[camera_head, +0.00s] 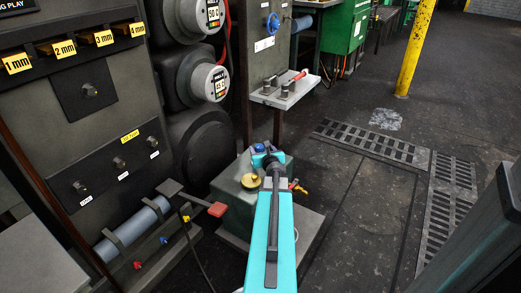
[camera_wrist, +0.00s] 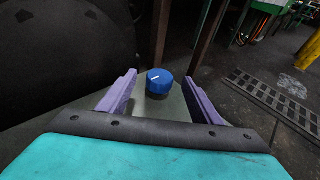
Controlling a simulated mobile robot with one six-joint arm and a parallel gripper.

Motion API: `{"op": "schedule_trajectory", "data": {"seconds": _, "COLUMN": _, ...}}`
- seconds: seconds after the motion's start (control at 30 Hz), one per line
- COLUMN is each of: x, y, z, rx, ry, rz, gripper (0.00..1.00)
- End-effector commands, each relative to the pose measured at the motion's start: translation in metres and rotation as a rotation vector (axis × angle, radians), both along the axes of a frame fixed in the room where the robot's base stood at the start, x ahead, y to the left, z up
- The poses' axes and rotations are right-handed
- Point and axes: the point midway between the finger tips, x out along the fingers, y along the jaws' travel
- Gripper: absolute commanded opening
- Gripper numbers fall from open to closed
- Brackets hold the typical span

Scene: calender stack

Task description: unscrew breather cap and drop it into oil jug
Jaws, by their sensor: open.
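A round blue cap with a white line, which looks like the breather cap (camera_wrist: 160,82), sits upright on a grey-green box top in the wrist view. My gripper (camera_wrist: 160,88) is open, its purple fingers on either side of the cap with clear gaps. In the head view a patch of blue (camera_head: 259,147) shows at the end of my teal arm, over the green box (camera_head: 232,207); the arm hides much of that area. A yellow round cap (camera_head: 251,181) also sits on the box. I cannot make out an oil jug in either view.
A small shelf (camera_head: 284,92) with metal parts and a red-handled tool stands behind the box. A machine panel with gauges (camera_head: 211,82) rises at the left. A red-ended lever (camera_head: 217,209) sticks out near the box. Floor with grates (camera_head: 370,142) is open at the right.

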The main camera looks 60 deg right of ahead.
Motion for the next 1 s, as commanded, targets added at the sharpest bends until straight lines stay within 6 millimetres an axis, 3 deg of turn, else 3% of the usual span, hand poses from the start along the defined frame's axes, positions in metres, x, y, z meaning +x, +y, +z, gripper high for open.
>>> {"op": "schedule_trajectory", "data": {"seconds": 0.3, "x": 0.014, "y": -0.015, "z": -0.007, "rx": 0.0, "ry": 0.0, "rz": -0.001, "gripper": 0.58}}
{"op": "schedule_trajectory", "data": {"seconds": 0.67, "x": 0.015, "y": -0.016, "z": -0.007, "rx": 0.0, "ry": 0.0, "rz": -0.001, "gripper": 0.58}}
{"op": "schedule_trajectory", "data": {"seconds": 0.7, "x": 0.015, "y": -0.016, "z": -0.007, "rx": 0.0, "ry": 0.0, "rz": -0.001, "gripper": 0.57}}
{"op": "schedule_trajectory", "data": {"seconds": 0.97, "x": 0.014, "y": -0.016, "z": -0.007, "rx": 0.0, "ry": 0.0, "rz": -0.002, "gripper": 0.15}}
{"op": "schedule_trajectory", "data": {"seconds": 1.0, "x": 0.014, "y": -0.016, "z": -0.007, "rx": 0.0, "ry": 0.0, "rz": -0.002, "gripper": 0.31}}
